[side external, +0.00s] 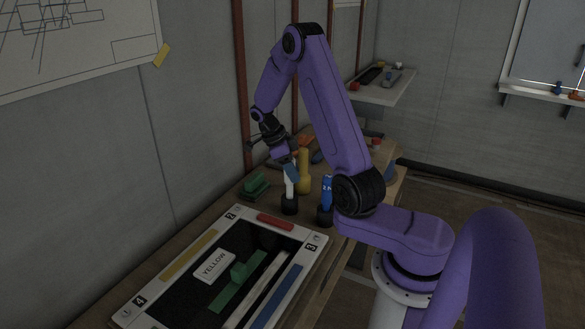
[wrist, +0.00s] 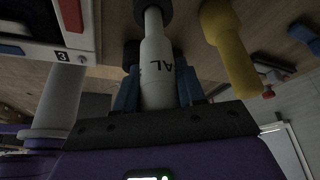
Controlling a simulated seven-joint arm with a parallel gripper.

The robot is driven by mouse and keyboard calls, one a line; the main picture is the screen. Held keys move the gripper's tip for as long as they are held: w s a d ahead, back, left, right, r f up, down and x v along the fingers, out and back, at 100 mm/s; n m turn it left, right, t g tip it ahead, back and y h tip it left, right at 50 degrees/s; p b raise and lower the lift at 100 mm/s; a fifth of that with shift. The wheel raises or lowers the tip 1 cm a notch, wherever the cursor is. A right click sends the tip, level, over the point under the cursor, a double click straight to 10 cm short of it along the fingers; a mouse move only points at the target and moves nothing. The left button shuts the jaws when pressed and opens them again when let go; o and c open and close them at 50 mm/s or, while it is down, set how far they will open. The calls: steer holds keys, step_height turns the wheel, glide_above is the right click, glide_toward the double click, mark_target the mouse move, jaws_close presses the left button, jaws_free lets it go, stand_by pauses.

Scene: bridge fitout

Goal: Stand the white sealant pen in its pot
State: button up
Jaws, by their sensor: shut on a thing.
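The white sealant pen (side external: 289,187) is upright in my gripper (side external: 291,172), with its lower end at the dark round pot (side external: 289,206) on the bench. In the wrist view the pen (wrist: 157,60) shows the letters "AL", and my gripper's blue fingers (wrist: 157,90) close on it from both sides. Its narrow end meets the dark pot (wrist: 153,6) at the top edge of that view. I cannot tell whether the tip is inside the pot or just over it.
A blue pen (side external: 326,189) stands in another dark pot (side external: 325,217) to the right. A yellow bottle-shaped thing (side external: 304,172) stands close behind. A green block (side external: 256,184) lies left. A framed tray (side external: 178,270) with coloured bars fills the front of the bench.

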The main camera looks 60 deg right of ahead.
steer(key=shift+f, duration=1.55)
steer(key=o, duration=1.2)
steer(key=v, duration=1.7)
steer(key=shift+r, duration=0.25)
